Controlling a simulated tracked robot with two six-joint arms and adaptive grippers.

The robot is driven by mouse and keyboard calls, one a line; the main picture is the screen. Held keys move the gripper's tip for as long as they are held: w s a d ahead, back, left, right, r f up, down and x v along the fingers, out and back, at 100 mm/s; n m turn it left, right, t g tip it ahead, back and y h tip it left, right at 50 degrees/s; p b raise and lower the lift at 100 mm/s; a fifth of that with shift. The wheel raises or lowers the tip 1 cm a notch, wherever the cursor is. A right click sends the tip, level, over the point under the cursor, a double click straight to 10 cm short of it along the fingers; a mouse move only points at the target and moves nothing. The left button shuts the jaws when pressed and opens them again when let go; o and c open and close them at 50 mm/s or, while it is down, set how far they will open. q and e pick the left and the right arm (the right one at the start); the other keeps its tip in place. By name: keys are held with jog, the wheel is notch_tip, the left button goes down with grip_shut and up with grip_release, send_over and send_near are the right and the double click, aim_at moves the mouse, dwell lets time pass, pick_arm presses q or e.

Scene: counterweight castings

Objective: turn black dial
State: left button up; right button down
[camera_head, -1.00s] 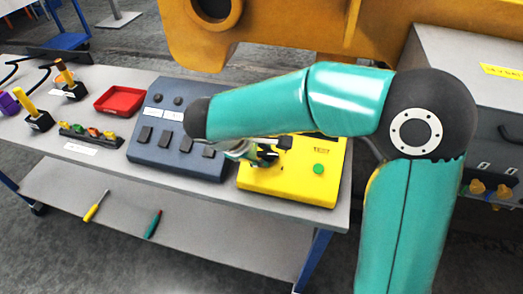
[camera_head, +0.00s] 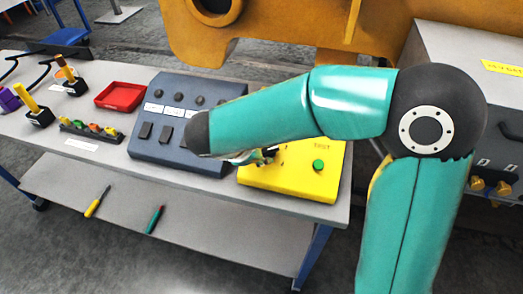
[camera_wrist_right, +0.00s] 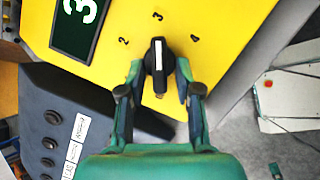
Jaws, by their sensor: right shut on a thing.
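The black dial (camera_wrist_right: 158,62) sits on the yellow test box (camera_head: 290,188). Its white line points at the printed 3, between the 2 and the 4. My right gripper (camera_wrist_right: 159,70) is shut on the dial, with one finger on each side of it in the wrist view. In the head view the right gripper (camera_head: 265,156) is at the box's upper left part, and my forearm partly covers it. A dark display (camera_wrist_right: 80,25) on the box shows a 3 in the wrist view. My left gripper is not in view.
A dark blue panel (camera_head: 165,160) with knobs and switches stands directly left of the box. A green button (camera_head: 318,165) is on the box's right. A red tray (camera_head: 120,97) and joysticks (camera_head: 35,112) stand further left. Screwdrivers (camera_head: 97,202) lie on the lower shelf.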

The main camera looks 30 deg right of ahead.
jog(key=c, duration=1.2)
grip_release()
jog(key=shift+o, duration=0.2)
jog(key=v, duration=1.2)
